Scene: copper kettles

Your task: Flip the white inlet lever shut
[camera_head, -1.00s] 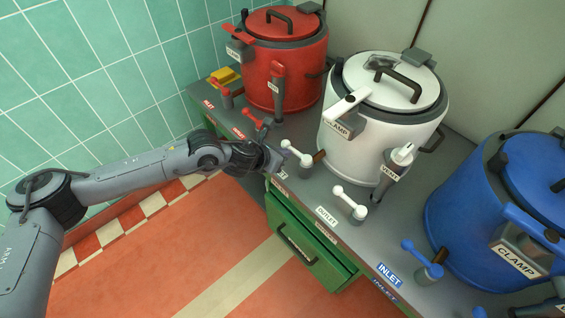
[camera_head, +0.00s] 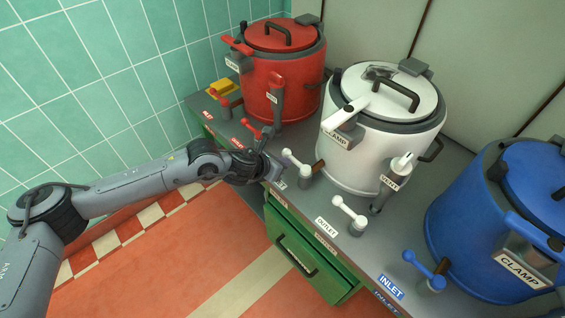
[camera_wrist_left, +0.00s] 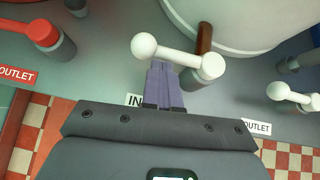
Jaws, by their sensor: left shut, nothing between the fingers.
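The white inlet lever (camera_head: 297,163) stands at the counter's front edge, before the white kettle (camera_head: 375,155). In the left wrist view the lever arm (camera_wrist_left: 178,54) runs from a round white knob at left to its grey post at right. My left gripper (camera_head: 271,166) is shut and empty, just left of the lever. In the left wrist view its closed fingertips (camera_wrist_left: 163,68) sit just below the lever arm, between knob and post; I cannot tell whether they touch. The inlet label (camera_wrist_left: 134,100) is partly hidden by the gripper. My right gripper is not in view.
The white outlet lever (camera_head: 349,214) stands to the right along the edge. The red kettle (camera_head: 283,80) with red levers is at the back left, the blue kettle (camera_head: 490,235) at right. A green drawer (camera_head: 310,258) sticks out below the counter.

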